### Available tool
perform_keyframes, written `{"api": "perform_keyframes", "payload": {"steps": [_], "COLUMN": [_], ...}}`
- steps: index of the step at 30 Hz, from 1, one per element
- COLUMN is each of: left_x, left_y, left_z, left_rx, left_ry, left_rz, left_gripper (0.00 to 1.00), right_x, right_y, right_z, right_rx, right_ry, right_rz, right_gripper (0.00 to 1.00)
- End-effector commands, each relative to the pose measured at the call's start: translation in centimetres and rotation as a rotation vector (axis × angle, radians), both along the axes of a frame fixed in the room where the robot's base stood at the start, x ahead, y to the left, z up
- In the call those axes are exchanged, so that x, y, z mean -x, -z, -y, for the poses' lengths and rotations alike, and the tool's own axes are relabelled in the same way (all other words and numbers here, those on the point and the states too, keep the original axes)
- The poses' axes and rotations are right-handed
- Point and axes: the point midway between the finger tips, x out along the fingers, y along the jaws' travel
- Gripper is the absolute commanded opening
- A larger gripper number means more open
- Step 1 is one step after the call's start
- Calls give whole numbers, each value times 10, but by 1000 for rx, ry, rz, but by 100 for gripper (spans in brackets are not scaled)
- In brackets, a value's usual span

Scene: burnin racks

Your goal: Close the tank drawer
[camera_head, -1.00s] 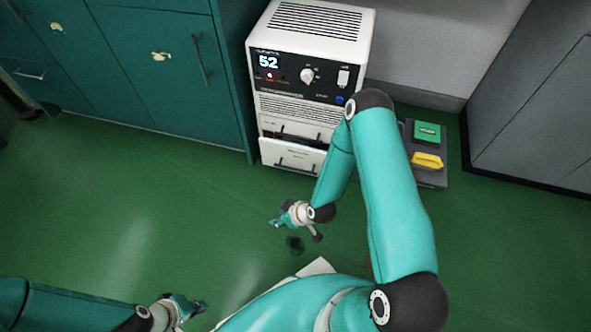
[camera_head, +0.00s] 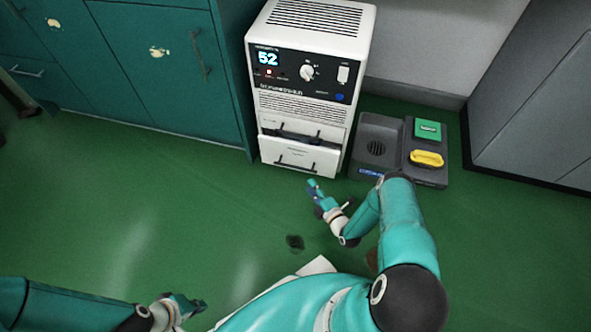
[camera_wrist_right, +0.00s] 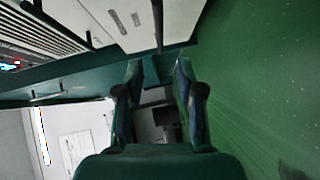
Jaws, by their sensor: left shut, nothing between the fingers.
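The white machine (camera_head: 304,75) with the "52" display stands against the wall. The tank drawer (camera_head: 299,158) is the white lower front with a dark handle. It appears to stick out a little, with a dark gap along its top. My right gripper (camera_head: 328,194) is in front of and below the drawer, to its right, apart from it. In the right wrist view its two fingers (camera_wrist_right: 157,88) are spread with nothing between them, and a white panel with handles (camera_wrist_right: 115,22) shows above. My left gripper (camera_head: 188,304) is shut and empty, low at the front left, far from the machine.
Teal cabinets (camera_head: 160,65) stand left, a grey cabinet (camera_head: 540,110) right. The green floor (camera_head: 190,195) before the machine is mostly clear.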

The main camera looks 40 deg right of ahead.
Motion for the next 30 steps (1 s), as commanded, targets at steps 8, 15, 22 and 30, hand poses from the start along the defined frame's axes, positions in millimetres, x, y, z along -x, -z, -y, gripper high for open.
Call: {"api": "perform_keyframes", "payload": {"steps": [8,15,22,30], "left_x": [0,0,0,0], "left_y": [28,44,49,48], "left_z": [0,0,0,0], "left_rx": [0,0,0,0], "left_ry": [0,0,0,0], "left_rz": [0,0,0,0], "left_gripper": [0,0,0,0], "right_x": [-62,-100,-114,-115], "right_y": [12,17,17,16], "right_z": [3,6,8,8], "right_rx": [1,-1,-3,-4], "right_ry": [-4,-2,1,1], "right_rz": [3,0,-2,-2], "right_gripper": [37,37,37,37]}}
